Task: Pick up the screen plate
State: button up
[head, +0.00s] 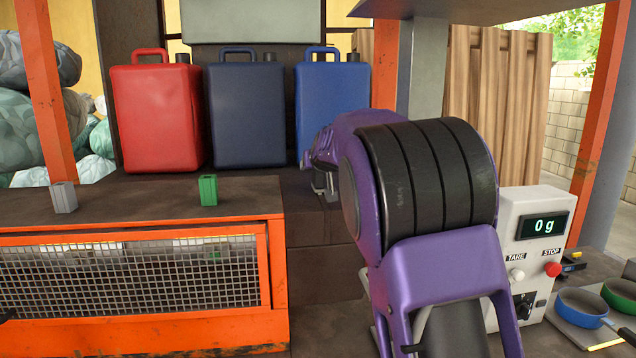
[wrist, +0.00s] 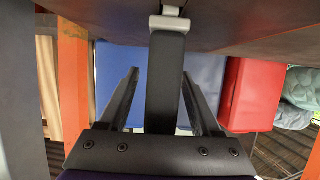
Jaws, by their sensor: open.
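My gripper (wrist: 160,74) is open in the wrist view, its two dark fingers apart. A dark upright bar (wrist: 165,85) stands between the fingers in that view, with a light grey fitting (wrist: 170,23) at its top end. I cannot tell whether the bar is the screen plate or whether the fingers touch it. In the head view my purple arm reaches back toward the dark ledge, and its far end (head: 325,180) is small and partly hidden by the arm. A wire mesh panel (head: 130,280) sits in an orange frame at left. No plate is clearly identifiable.
Red (head: 155,115), navy (head: 246,115) and blue (head: 322,95) canisters stand on the back ledge. A grey block (head: 63,197) and a green block (head: 208,190) stand on the orange-fronted bench.

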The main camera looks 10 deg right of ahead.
grip_shut()
jog(key=shift+r, duration=0.15)
notch_tip(320, 180, up, 20)
jog(key=shift+p, duration=0.45)
dwell(1.6)
